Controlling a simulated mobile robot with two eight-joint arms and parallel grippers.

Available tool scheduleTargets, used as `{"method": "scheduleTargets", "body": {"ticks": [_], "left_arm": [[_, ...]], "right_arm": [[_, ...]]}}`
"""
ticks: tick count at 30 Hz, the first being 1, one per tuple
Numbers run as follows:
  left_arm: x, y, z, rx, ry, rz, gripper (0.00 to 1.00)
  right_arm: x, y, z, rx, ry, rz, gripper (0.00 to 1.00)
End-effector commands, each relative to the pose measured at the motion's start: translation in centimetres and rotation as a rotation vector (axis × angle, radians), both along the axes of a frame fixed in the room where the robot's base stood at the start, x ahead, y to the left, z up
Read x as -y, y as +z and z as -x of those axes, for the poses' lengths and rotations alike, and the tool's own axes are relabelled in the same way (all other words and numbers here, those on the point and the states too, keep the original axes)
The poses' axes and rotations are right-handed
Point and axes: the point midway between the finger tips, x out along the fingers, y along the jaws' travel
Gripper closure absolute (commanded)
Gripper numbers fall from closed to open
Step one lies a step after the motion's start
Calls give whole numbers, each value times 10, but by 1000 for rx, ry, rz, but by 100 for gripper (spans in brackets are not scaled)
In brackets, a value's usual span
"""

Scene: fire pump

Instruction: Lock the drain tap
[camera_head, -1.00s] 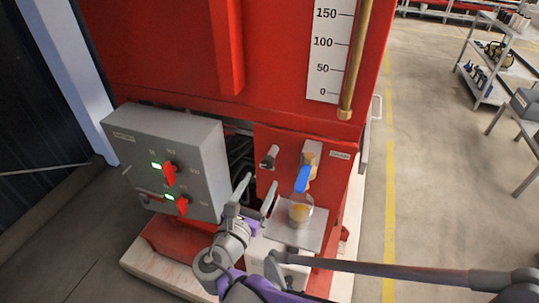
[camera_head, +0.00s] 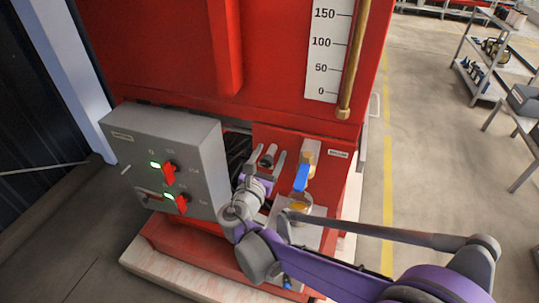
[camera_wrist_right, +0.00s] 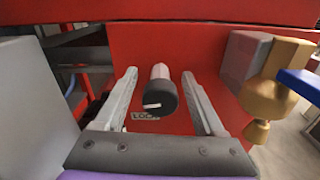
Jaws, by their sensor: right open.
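The drain tap is a brass valve (camera_head: 308,152) with a blue lever (camera_head: 301,178) on the red panel. It also shows at the right of the right wrist view (camera_wrist_right: 272,82), with part of its blue lever (camera_wrist_right: 300,84). Left of it, a dark-tipped round lock knob (camera_head: 268,156) sticks out of the panel above a partly hidden "LOCK" label. In the right wrist view the knob (camera_wrist_right: 158,98) lies between the fingers, apart from both. My right gripper (camera_head: 269,161) is open around it. My left gripper is out of view.
A grey control box (camera_head: 170,160) with two red switches and green lights stands close left of my right gripper. A glass cup (camera_head: 299,205) sits below the tap, partly hidden by my arm. A shelf trolley (camera_head: 485,75) stands far right; the floor between is clear.

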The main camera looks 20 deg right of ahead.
Motion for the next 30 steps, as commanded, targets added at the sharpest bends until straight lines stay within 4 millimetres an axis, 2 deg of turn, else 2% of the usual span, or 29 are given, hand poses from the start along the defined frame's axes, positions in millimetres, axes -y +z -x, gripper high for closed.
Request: {"method": "scheduleTargets", "body": {"ticks": [2,3,12,15,24,30], "left_arm": [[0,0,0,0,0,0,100],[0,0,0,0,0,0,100],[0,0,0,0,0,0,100],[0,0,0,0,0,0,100],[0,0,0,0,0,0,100],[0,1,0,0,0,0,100]], "right_arm": [[0,0,0,0,0,0,29],[0,0,0,0,0,0,33],[0,0,0,0,0,0,87],[0,0,0,0,0,0,100],[0,0,0,12,0,-17,100],[0,0,0,59,0,-88,100]]}}
